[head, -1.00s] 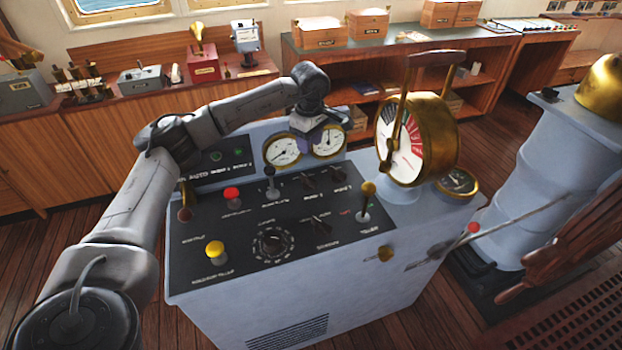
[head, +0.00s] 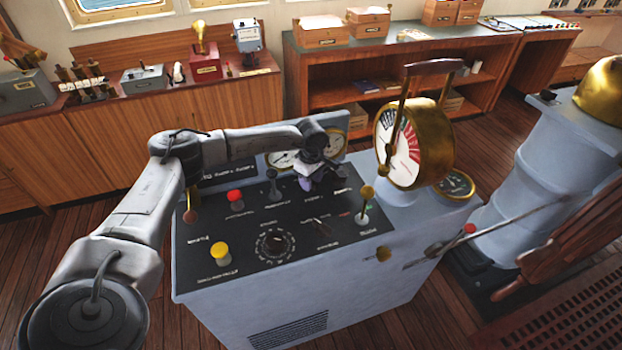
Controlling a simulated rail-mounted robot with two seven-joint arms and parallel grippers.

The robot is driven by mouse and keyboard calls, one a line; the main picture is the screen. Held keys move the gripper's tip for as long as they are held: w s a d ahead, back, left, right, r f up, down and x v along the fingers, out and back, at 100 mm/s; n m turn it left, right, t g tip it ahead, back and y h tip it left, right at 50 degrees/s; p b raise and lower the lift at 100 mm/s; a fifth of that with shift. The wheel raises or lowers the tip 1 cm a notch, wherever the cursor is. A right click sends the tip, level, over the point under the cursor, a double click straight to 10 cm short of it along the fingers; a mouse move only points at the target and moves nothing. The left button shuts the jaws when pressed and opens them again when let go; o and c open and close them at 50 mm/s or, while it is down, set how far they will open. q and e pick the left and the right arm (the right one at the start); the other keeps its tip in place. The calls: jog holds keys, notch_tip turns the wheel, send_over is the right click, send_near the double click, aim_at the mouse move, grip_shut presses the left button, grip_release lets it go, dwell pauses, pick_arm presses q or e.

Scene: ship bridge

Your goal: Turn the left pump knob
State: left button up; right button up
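The blue-grey console (head: 330,290) has a dark sloped panel (head: 235,250) with several knobs, switches and small printed labels that I cannot read surely. My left gripper (head: 308,184) is over the upper middle of this panel, pointing down. It covers the spot where small dark knobs sit in the upper row, so the pump knob is hidden or cannot be told apart. Whether the fingers touch a knob, and whether they are open or shut, cannot be seen. A dark knob (head: 318,226) lower on the panel is uncovered. My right gripper is not in view.
Close to my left gripper are a black lever (head: 271,175), a brass-topped lever (head: 366,195) and round gauges (head: 283,160). A tall brass telegraph dial (head: 420,145) stands to the right.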

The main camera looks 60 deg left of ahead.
pick_arm(q)
jog(key=shift+f, duration=0.4)
jog(key=shift+c, duration=0.4)
grip_shut()
